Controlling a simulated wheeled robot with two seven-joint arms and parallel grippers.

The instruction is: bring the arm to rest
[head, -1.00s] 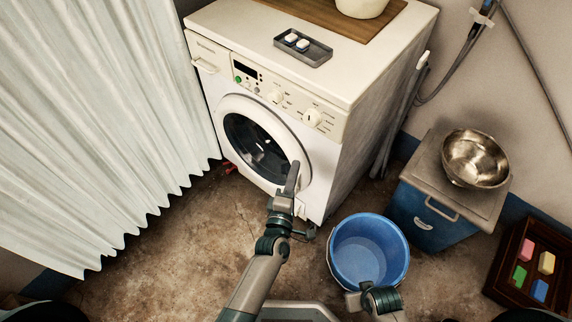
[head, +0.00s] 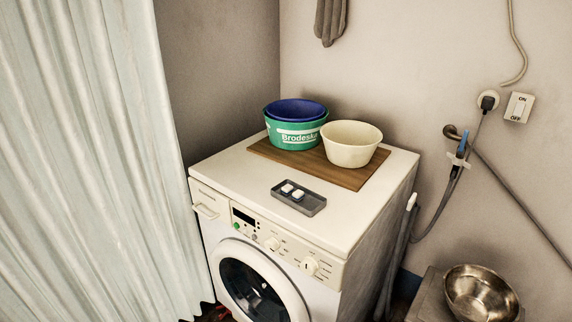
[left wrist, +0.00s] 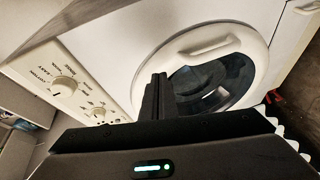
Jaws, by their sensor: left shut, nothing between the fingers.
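My left gripper (left wrist: 158,95) shows only in the left wrist view. Its dark fingers are together with nothing between them, in front of the washing machine's round door (left wrist: 215,70). I cannot tell how far the fingertips are from the door. The white washing machine (head: 350,235) stands in the middle of the head view, and its door looks closed there. Neither arm shows in the head view, and my right gripper is out of sight.
On the machine top are a grey tray (head: 314,205) with two white tablets, and a wooden board (head: 345,180) with a green-and-blue tub (head: 294,142) and a cream bowl (head: 352,146). A curtain (head: 90,160) hangs left. A metal bowl (head: 480,293) is lower right.

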